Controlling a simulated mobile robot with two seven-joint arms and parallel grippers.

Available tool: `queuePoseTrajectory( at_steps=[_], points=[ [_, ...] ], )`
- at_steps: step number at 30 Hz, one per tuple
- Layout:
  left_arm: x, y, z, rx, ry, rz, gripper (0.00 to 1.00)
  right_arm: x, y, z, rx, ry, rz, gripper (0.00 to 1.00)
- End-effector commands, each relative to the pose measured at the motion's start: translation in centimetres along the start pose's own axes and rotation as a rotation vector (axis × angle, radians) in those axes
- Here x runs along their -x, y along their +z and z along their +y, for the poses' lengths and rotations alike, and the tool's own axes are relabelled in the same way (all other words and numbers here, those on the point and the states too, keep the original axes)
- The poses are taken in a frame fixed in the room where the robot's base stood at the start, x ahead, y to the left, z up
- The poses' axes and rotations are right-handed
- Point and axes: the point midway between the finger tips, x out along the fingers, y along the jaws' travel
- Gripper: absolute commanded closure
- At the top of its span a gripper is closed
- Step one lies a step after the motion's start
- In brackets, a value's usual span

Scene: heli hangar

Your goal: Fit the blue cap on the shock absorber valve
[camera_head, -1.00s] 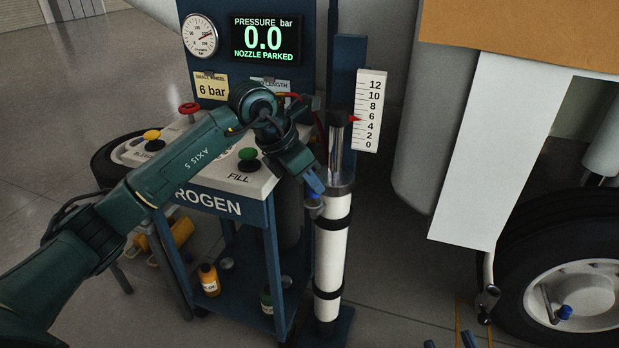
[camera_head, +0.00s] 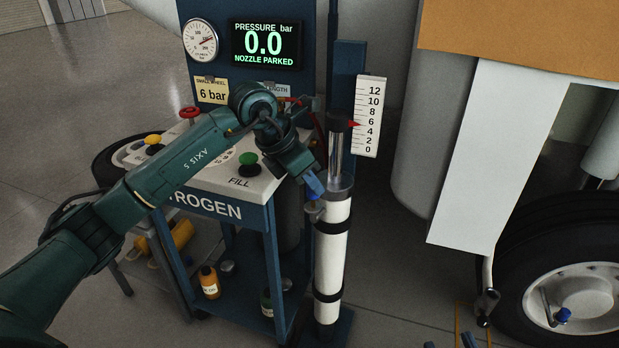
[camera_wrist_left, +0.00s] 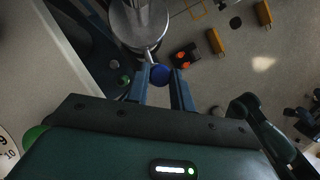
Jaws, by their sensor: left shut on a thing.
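The shock absorber (camera_head: 331,255) is an upright white cylinder with black bands and a bright rod, right of the cart. Its valve (camera_wrist_left: 151,56) is a short metal stub on the cylinder's side in the left wrist view. My left gripper (camera_head: 314,192) is at the valve, shut on the round blue cap (camera_wrist_left: 160,74), which shows between its fingertips. The cap is in line with the stub's end and appears to meet it; how far it is seated I cannot tell. My right gripper (camera_head: 449,343) shows only two separated blue fingertips at the bottom edge.
The blue nitrogen cart (camera_head: 215,205) stands behind my left arm, its display (camera_head: 265,42) reading 0.0 bar, nozzle parked. A scale (camera_head: 370,115) is beside the rod. A wheel (camera_head: 580,300) with a blue cap (camera_head: 562,315) is at right. Bottles (camera_head: 209,282) stand on the cart's shelf.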

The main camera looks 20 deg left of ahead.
Motion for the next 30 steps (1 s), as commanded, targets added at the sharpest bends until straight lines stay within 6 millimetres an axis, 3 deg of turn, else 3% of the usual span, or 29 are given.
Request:
queuePoseTrajectory(
  at_steps=[30],
  points=[
    [1.3,0.8,0.0,0.000,0.001,0.000,0.98,-0.2,-1.2,0.2,0.000,0.001,0.000,0.64]
  ],
)
